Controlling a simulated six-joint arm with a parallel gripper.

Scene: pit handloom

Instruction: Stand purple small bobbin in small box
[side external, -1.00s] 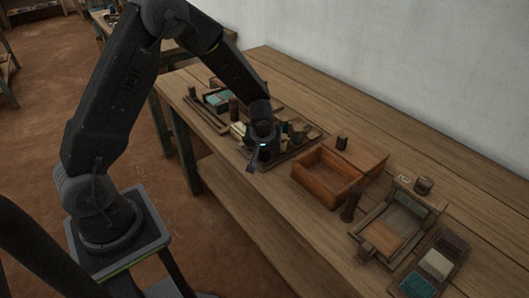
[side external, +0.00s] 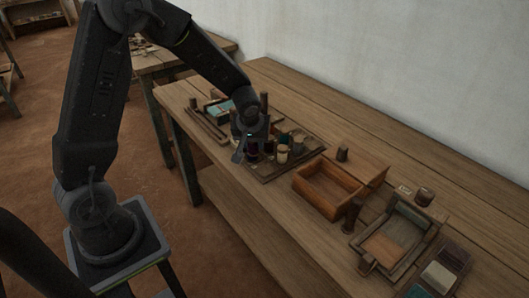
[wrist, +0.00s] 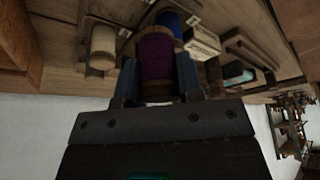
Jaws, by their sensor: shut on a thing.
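My gripper (side external: 248,128) is over the left part of a dark bobbin tray (side external: 284,172) in the side external view. It is shut on the purple small bobbin (wrist: 156,58), which sits between the two blue-grey fingers in the wrist view. The bobbin (side external: 252,151) also shows as a dark purple shape below my gripper. I cannot tell how far it is clear of the tray. An open, empty-looking wooden box (side external: 318,203), likely the small box, stands right of the tray.
A cream bobbin (wrist: 102,48) and a blue bobbin (wrist: 172,20) stand near the held one. A wooden frame (side external: 372,252) lies further right. The back of the table is clear.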

